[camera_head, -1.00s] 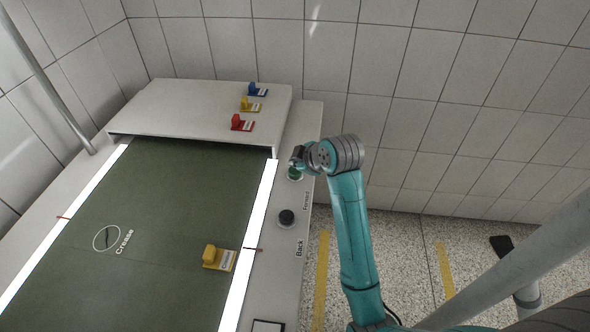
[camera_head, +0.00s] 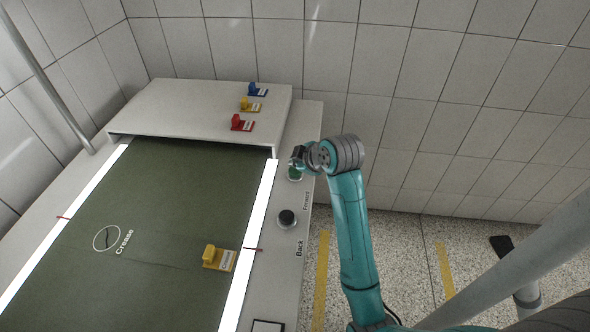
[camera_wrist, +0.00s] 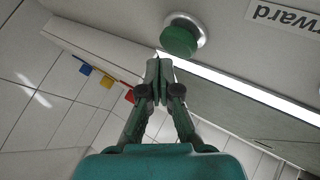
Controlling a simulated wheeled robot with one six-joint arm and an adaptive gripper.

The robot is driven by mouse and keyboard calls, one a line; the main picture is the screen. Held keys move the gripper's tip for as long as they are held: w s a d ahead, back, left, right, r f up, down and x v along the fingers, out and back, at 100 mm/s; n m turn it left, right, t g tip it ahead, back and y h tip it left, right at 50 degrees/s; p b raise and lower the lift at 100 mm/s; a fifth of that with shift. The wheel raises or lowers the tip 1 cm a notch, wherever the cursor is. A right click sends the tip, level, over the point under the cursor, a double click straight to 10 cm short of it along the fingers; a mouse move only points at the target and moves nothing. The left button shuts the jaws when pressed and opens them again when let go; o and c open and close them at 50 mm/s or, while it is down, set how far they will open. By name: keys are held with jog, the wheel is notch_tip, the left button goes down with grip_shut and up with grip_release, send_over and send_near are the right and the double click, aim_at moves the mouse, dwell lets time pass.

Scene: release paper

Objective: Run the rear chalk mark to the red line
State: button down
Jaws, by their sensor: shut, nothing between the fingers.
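My gripper (camera_head: 298,157) is shut and empty, at the green button (camera_head: 295,174) on the right side panel. In the wrist view the closed fingertips (camera_wrist: 159,65) are close to the green button (camera_wrist: 180,40); I cannot tell whether they touch it. A short red line (camera_head: 253,249) crosses the right white strip, and another red mark (camera_head: 65,217) is at the left strip. On the dark green surface a pale circle (camera_head: 107,238) surrounds a small dark mark, with the word "Crease" beside it. I cannot make out a separate rear chalk mark.
A black button (camera_head: 287,218) marked "Back" is on the panel. A yellow tagged block (camera_head: 220,257) sits on the green surface near the right strip. Blue (camera_head: 258,89), yellow (camera_head: 250,104) and red (camera_head: 241,122) tagged blocks stand on the white cover (camera_head: 190,105). A tiled wall is behind.

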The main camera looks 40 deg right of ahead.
aim_at(296, 171)
jog(key=shift+f, duration=0.1)
jog(key=shift+f, duration=0.35)
jog(key=shift+f, duration=0.5)
dwell(0.8)
dwell(0.4)
jog(key=shift+r, duration=0.95)
jog(key=shift+r, duration=2.5)
